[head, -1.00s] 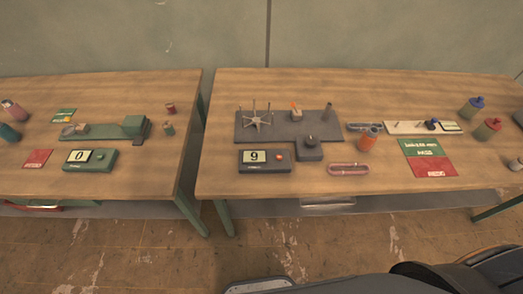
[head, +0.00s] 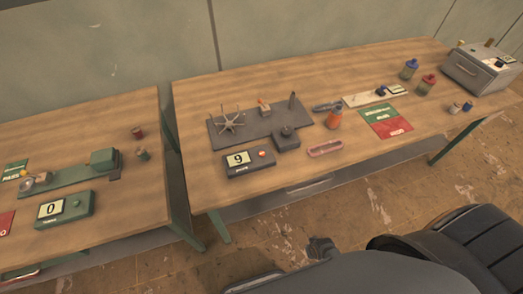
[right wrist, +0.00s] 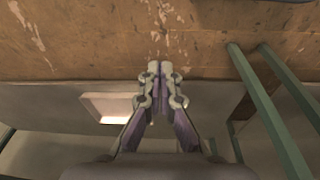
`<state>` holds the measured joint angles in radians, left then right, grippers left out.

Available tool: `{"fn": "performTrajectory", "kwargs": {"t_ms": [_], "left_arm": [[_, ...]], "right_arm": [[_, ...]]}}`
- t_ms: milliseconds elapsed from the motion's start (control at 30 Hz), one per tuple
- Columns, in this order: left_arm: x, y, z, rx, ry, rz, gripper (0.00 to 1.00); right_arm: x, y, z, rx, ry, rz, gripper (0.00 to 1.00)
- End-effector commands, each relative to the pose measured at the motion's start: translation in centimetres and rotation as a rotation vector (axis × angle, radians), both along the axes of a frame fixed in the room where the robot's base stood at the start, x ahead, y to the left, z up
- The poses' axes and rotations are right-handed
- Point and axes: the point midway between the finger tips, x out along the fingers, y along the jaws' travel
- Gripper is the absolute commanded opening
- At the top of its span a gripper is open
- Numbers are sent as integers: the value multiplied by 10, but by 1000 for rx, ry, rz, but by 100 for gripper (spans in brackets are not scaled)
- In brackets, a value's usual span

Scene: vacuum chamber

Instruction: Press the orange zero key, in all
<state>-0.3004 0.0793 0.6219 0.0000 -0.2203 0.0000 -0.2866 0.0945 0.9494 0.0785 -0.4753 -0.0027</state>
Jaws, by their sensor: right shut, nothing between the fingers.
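A dark counter box (head: 250,166) with a display reading 9 stands near the front left edge of the right-hand table. Its small orange key (head: 262,154) sits on top, right of the display. A green counter box (head: 65,210) with a display reading 0 and a greenish key stands on the left-hand table. My right gripper (right wrist: 161,75) is shut and empty in the right wrist view, with floor and table legs around it and neither counter box in that view. My left gripper is in no view.
Behind the dark box is a grey plate (head: 222,138) with a spoked wheel and small parts. A gap separates the tables. A grey oven-like box (head: 478,72) stands far right.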

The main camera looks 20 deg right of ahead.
Motion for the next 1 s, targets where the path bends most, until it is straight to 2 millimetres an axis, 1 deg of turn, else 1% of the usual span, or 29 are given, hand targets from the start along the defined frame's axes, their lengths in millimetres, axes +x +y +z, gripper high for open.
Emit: {"fn": "performTrajectory", "kwargs": {"t_ms": [33,67,100,167,200,267,300,367,400,467,500,567,600,667,700,800,900,1000], "left_arm": [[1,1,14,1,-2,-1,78],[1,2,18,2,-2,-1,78],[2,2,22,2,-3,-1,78],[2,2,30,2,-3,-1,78],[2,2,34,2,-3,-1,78],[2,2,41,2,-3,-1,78],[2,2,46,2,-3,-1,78],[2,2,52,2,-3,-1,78],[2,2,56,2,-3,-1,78],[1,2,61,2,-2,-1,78],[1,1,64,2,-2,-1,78],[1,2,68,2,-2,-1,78],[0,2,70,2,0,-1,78],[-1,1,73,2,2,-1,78],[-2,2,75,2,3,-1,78],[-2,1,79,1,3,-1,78],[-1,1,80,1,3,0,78],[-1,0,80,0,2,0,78]], "right_arm": [[30,3,31,13,-29,-6,0],[46,5,45,22,-41,-10,0],[65,8,65,36,-56,-14,0],[93,14,97,57,-81,-17,0],[110,18,119,72,-96,-15,0],[133,25,154,95,-120,-11,0],[146,30,178,110,-135,-6,0],[164,37,213,133,-156,5,0],[174,42,236,148,-171,13,0],[191,50,268,177,-196,22,0],[208,56,285,213,-218,21,0],[237,66,305,279,-259,10,0],[256,72,319,323,-285,2,0],[281,81,340,388,-323,-7,0],[297,85,354,426,-347,-13,0],[325,94,382,501,-391,-22,0],[340,99,399,547,-416,-27,0],[347,101,406,567,-426,-29,0]]}}
